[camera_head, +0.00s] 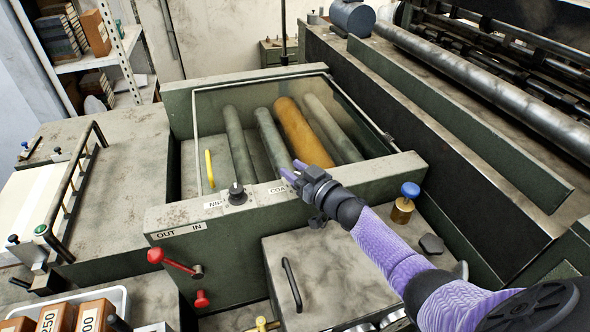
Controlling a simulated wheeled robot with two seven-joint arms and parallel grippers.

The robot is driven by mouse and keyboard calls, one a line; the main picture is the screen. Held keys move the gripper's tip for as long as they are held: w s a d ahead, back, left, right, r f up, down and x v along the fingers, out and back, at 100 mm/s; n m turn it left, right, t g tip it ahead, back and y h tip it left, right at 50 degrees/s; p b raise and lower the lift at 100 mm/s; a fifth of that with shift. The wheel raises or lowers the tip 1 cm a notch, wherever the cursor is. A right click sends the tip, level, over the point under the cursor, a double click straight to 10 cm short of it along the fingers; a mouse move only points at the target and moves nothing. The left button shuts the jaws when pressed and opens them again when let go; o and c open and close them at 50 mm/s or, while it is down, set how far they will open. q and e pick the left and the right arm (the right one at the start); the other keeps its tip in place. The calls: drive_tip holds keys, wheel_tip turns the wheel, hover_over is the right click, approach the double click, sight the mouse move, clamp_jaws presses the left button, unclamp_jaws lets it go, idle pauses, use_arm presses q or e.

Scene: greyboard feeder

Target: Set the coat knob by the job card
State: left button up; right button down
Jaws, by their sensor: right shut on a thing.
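My right gripper (293,171) reaches in from the lower right, over the front ledge of the roller trough. It is shut at the spot beside a label (279,188) that starts "COA"; the rest of the label is covered. The coat knob itself is hidden behind the fingers, so its setting cannot be read. A black knob (237,193) stands to the left on the same ledge, beside the "NIP" label (214,204). I cannot make out a job card. My left gripper is not in view.
Grey rollers and one orange roller (302,132) lie in the trough behind the ledge. A red-handled lever (176,262) sits under the OUT/IN label (180,231). A blue-topped brass part (405,203) stands right of my gripper. Numbered boxes (92,316) are at the lower left.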

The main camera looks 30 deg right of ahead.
drive_tip(key=shift+c, duration=1.5)
unclamp_jaws()
drive_tip(key=shift+s, duration=0.15)
drive_tip(key=p+v, duration=0.2)
drive_tip(key=v, duration=0.7)
drive_tip(key=shift+s, duration=0.35)
